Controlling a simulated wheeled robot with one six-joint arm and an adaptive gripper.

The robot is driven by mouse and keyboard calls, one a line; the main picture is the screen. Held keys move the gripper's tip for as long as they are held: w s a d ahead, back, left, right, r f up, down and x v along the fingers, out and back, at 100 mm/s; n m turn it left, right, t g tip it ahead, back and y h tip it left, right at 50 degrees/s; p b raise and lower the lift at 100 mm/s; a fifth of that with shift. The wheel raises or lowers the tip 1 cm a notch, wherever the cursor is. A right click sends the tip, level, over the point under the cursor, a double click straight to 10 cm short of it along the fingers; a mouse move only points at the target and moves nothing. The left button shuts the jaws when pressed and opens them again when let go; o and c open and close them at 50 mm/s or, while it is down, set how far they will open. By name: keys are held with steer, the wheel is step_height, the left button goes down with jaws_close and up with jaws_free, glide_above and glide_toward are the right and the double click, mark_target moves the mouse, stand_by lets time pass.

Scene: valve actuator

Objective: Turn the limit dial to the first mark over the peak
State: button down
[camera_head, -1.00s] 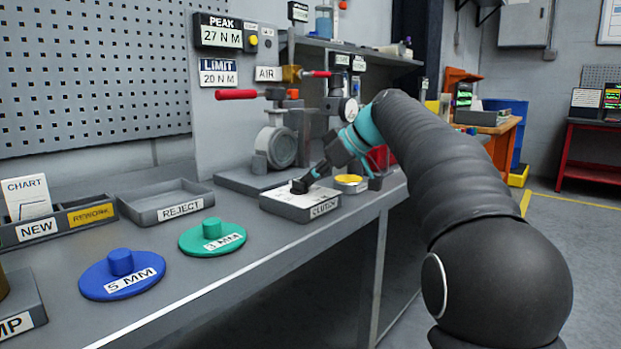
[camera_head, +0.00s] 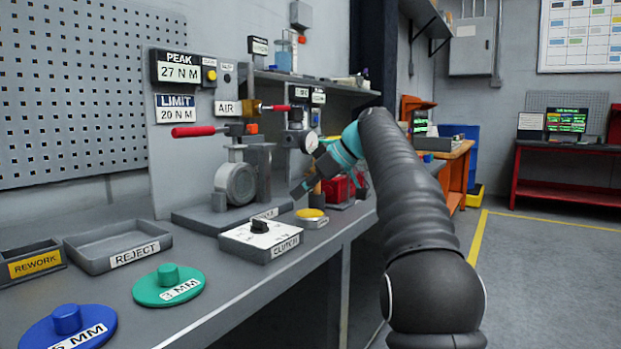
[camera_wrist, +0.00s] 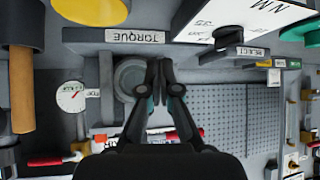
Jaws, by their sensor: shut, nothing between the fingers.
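The clutch box (camera_head: 262,243) sits near the front edge of the bench, with a black dial knob (camera_head: 259,226) on its pale top. In the wrist view the box's marked face (camera_wrist: 250,18) shows partly at the upper right with a "35" and "N M", beside the black knob (camera_wrist: 228,38). The peak display (camera_head: 178,73) reads 27 N M and the limit display (camera_head: 176,114) reads 20 N M. My gripper (camera_head: 298,191) is shut and empty, above and to the right of the knob, apart from it. Its fingertips (camera_wrist: 160,68) show closed together in the wrist view.
A torque fixture with a round grey body (camera_head: 236,184) and red lever (camera_head: 200,131) stands behind the box. A yellow-topped button (camera_head: 311,214) is right of it. The reject tray (camera_head: 118,244), green disc (camera_head: 168,285) and blue disc (camera_head: 68,328) lie left.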

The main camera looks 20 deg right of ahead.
steer(key=shift+w+d+r, duration=0.4)
steer(key=shift+d+r, duration=0.2)
steer(key=shift+r, duration=0.05)
steer(key=shift+w+d+r, duration=0.35)
steer(key=shift+d+r, duration=0.25)
steer(key=shift+r, duration=0.15)
